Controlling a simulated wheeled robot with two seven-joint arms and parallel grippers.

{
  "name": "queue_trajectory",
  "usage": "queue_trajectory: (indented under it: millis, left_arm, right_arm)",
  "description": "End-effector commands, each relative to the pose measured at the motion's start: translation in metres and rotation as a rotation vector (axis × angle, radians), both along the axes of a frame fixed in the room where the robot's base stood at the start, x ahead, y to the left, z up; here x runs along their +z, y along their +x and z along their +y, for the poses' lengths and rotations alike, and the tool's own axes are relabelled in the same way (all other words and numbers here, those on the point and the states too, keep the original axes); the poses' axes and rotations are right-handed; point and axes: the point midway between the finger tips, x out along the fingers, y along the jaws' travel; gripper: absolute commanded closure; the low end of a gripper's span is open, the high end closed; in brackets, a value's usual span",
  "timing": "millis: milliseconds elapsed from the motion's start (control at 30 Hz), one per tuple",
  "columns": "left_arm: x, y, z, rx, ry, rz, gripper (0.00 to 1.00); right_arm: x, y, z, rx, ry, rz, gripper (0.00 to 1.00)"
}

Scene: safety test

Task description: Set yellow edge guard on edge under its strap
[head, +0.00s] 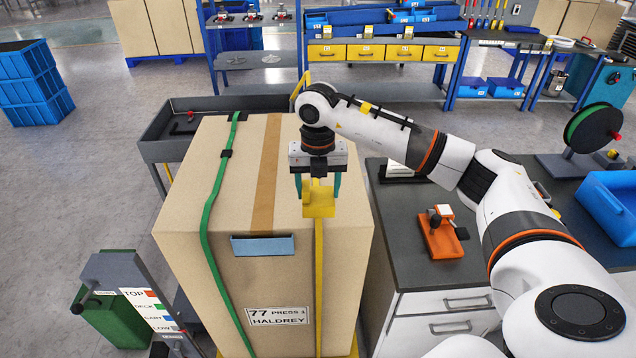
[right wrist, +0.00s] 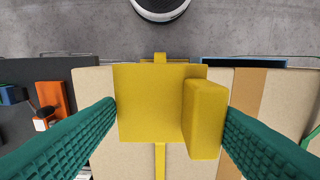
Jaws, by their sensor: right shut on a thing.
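The yellow edge guard (head: 319,207) is between the teal fingers of my right gripper (head: 318,188), over the box's front top edge. In the right wrist view the guard (right wrist: 140,100) is a flat plate with a raised block, and a finger of the gripper (right wrist: 170,108) is on each side. The yellow strap (head: 319,270) runs down the front of the large cardboard box (head: 190,240). In the right wrist view the strap (right wrist: 160,160) shows on both sides of the guard, which covers it between. Whether the guard touches the box is unclear. My left gripper is out of view.
A green strap (head: 218,200) with a dark buckle crosses the box's left part. A blue-grey piece (head: 263,246) sits on the front edge. A dark counter (head: 415,235) with an orange tool (head: 440,235) stands right; a sign stand (head: 150,300) stands front left.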

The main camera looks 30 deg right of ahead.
Motion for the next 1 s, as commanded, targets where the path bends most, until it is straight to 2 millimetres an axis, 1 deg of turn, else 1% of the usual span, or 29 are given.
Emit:
queue_trajectory:
  millis: [33, 700, 833, 1000]
  left_arm:
    - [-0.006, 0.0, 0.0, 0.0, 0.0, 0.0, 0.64]
    - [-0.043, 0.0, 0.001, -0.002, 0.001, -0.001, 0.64]
    - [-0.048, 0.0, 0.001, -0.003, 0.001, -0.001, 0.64]
    - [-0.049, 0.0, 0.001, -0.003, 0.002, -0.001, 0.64]
  right_arm:
    - [-0.007, 0.0, 0.0, 0.0, 0.0, 0.0, 0.59]
    - [-0.061, 0.0, 0.0, 0.001, 0.0, 0.0, 0.59]
    - [-0.067, 0.0, 0.0, 0.001, 0.0, 0.0, 0.59]
    - [-0.07, 0.0, 0.0, 0.001, 0.0, 0.0, 0.59]
